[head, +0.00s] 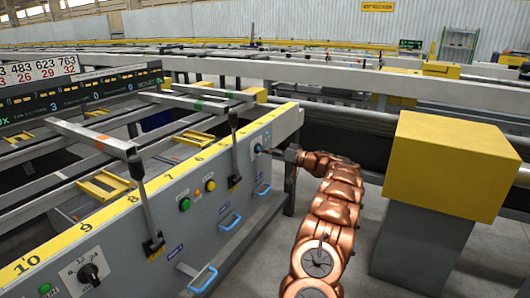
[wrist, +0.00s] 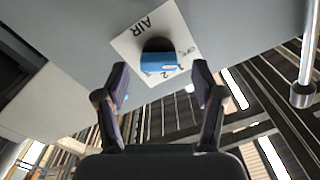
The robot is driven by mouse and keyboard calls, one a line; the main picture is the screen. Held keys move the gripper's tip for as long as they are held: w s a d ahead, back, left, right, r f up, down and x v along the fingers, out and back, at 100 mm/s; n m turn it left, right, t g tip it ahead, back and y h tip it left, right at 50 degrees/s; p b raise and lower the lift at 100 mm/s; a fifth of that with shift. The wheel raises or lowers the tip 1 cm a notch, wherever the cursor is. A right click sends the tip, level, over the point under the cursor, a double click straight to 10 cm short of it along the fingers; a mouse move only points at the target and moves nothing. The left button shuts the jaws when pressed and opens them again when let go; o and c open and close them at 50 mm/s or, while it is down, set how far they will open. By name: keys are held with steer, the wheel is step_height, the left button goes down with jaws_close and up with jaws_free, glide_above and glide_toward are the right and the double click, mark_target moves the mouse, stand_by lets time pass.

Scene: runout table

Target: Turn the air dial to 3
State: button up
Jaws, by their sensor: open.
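The air dial (wrist: 158,60) is a black round knob with a blue grip face, on a white square plate (wrist: 137,38) lettered AIR. The plate looks upside down in the wrist view, with small numerals along the dial's lower edge. Which numeral the dial points to I cannot tell. In the head view the dial (head: 258,148) is a small knob at the far end of the grey panel. My gripper (wrist: 162,82) is open, with one finger to each side of the dial and apart from it. In the head view my gripper (head: 279,153) points left at the panel.
The grey panel (head: 165,215) also carries a black dial (head: 90,273), two upright levers (head: 233,150), green (head: 184,204) and yellow (head: 210,185) buttons and blue handles (head: 230,221). A yellow-topped grey box (head: 445,165) stands right of my arm.

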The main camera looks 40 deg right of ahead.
steer(key=shift+x, duration=1.1)
steer(key=c, duration=1.1)
